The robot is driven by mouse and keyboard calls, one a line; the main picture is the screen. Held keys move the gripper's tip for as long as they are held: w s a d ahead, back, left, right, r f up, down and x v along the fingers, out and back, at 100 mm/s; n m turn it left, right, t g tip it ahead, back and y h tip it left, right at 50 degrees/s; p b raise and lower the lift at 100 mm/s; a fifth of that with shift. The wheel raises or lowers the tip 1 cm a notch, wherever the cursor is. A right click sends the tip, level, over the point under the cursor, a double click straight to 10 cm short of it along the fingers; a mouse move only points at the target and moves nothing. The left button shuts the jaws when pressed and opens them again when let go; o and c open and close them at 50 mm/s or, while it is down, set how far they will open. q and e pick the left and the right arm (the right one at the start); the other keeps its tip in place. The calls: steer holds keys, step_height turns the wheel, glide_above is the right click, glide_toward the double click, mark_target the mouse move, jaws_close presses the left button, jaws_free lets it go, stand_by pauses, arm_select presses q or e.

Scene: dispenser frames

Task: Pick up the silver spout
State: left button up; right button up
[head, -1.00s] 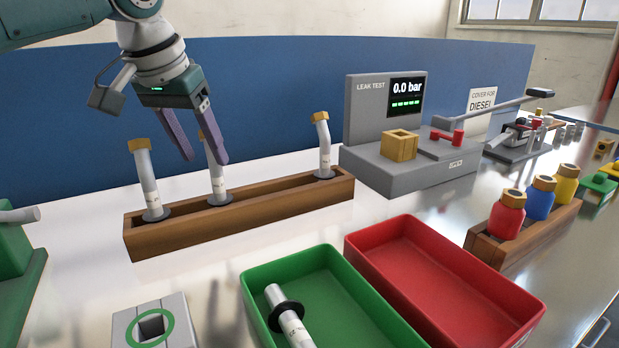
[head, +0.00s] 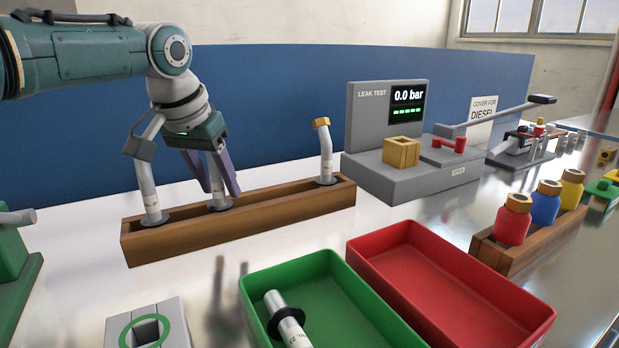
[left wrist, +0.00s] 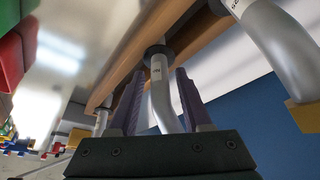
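Three silver spouts with dark flanges stand in a wooden rack (head: 285,217): a left spout (head: 148,187), a middle spout (head: 217,180) and a right spout (head: 326,155) with an orange end. Another silver spout (head: 289,322) lies in the green tray (head: 345,268). My left gripper (head: 220,188) points down over the middle spout, its purple fingers on either side. In the left wrist view the middle spout (left wrist: 160,95) runs between the open fingers (left wrist: 158,88), with gaps showing beside it. Its upper end is hidden by the gripper in the head view. My right gripper is out of view.
The left spout stands close beside my left gripper. A red tray (head: 450,283) is beside the green one. A grey leak tester (head: 400,175) stands right of the rack, a blue panel (head: 290,100) behind. A grey block with a green ring (head: 147,331) is at the front.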

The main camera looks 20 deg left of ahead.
arm_select(q)
jaws_close()
steer(key=shift+r, duration=0.1)
stand_by(0.5)
